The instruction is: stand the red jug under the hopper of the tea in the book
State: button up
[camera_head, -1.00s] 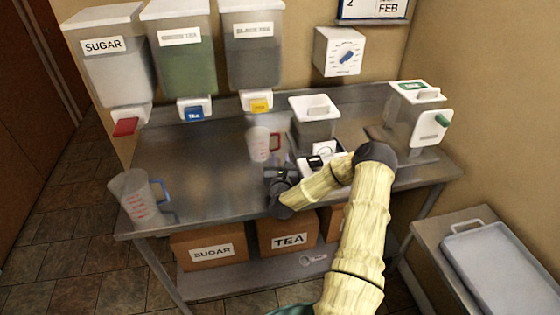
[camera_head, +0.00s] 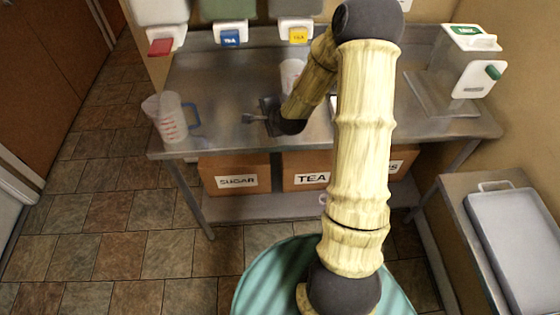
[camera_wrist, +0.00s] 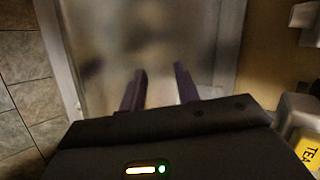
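A clear jug (camera_head: 289,74) stands at the back of the steel table, partly hidden behind my arm; its handle is hidden now, but it showed red earlier. My gripper (camera_head: 250,118) is over the table, left and in front of that jug, pointing left. In the wrist view my gripper (camera_wrist: 160,85) has two dark fingers apart with nothing between them. The yellow tap is also in the wrist view (camera_wrist: 308,150). No book is visible.
A blue-handled jug (camera_head: 172,118) stands at the table's left end. The red tap (camera_head: 160,47) is at the far left. A white dispenser (camera_head: 460,62) stands at the right. A grey tray (camera_head: 520,245) is on the right-hand cabinet. The table (camera_head: 215,80) is clear between the jugs.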

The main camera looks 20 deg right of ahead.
jog(key=s+a+r+n+g, duration=0.1)
jog(key=s+r+n+g, duration=0.1)
jog(key=s+n, duration=0.3)
jog(key=s+a+r+n+g, duration=0.2)
jog(key=s+n, duration=0.4)
jog(key=s, duration=0.5)
jog(key=s+a+r+n+g+h, duration=0.1)
jog(key=s+r+n+g, duration=0.2)
jog(key=s+n, duration=0.3)
jog(key=s+r, duration=0.1)
jog(key=s, duration=0.2)
jog(key=shift+a+r+g, duration=0.2)
jog(key=shift+r+g, duration=0.15)
jog(key=shift+g, duration=0.05)
